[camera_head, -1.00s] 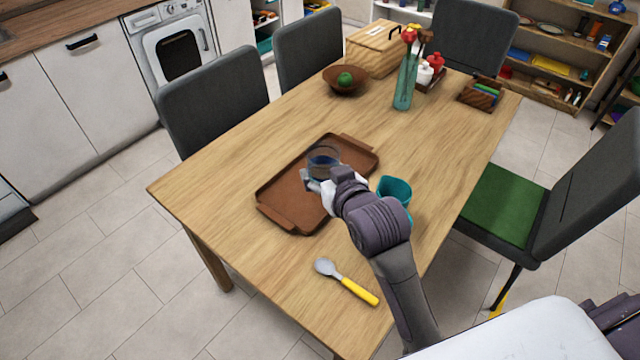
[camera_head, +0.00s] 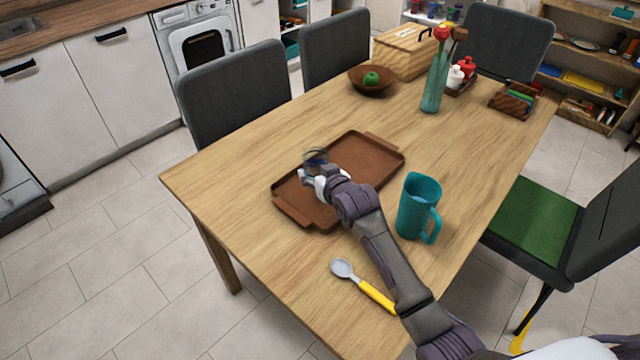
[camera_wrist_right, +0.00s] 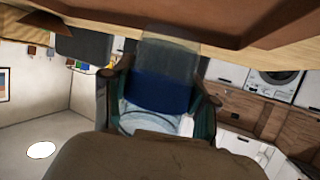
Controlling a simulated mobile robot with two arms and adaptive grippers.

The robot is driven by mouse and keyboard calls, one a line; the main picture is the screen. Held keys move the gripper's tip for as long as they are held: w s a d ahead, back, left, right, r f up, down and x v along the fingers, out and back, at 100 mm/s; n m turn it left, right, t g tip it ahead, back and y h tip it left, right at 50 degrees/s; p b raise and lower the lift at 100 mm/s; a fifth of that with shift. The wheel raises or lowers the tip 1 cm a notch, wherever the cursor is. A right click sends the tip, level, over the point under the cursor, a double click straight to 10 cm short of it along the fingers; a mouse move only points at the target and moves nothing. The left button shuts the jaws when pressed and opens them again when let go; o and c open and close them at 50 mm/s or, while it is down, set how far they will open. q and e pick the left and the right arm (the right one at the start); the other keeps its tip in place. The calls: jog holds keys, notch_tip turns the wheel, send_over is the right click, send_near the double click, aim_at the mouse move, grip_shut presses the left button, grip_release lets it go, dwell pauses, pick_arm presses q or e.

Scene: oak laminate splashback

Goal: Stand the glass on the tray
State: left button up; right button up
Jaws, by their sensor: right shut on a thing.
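The brown tray (camera_head: 370,158) lies on the wooden table, with a raised rim and a handle at each end. My right gripper (camera_head: 314,178) is shut on the clear glass (camera_head: 316,157), which has a blue part. In the head view they overlap the tray's back-left edge; whether the glass touches the tray is unclear there. In the right wrist view the glass (camera_wrist_right: 162,90) sits between the fingers of my right gripper (camera_wrist_right: 158,108), with the tray (camera_wrist_right: 200,12) across the top of the picture. My left gripper is out of view.
A teal pitcher (camera_head: 418,205) stands right of the tray, close to my right arm. A yellow-handled spoon (camera_head: 362,285) lies in front, partly under my arm. A bowl with a green fruit (camera_head: 371,80), a vase (camera_head: 434,82) and a wooden box (camera_head: 405,52) stand farther back.

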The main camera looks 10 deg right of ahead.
jog(key=shift+f, duration=2.1)
jog(key=shift+f, duration=0.2)
jog(key=o, duration=1.4)
jog(key=shift+r, duration=0.15)
jog(key=shift+s+r, duration=0.1)
jog(key=shift+s, duration=0.15)
jog(key=v, duration=1.1)
jog(key=shift+s+r+p, duration=0.1)
jog(key=shift+s+p, duration=0.2)
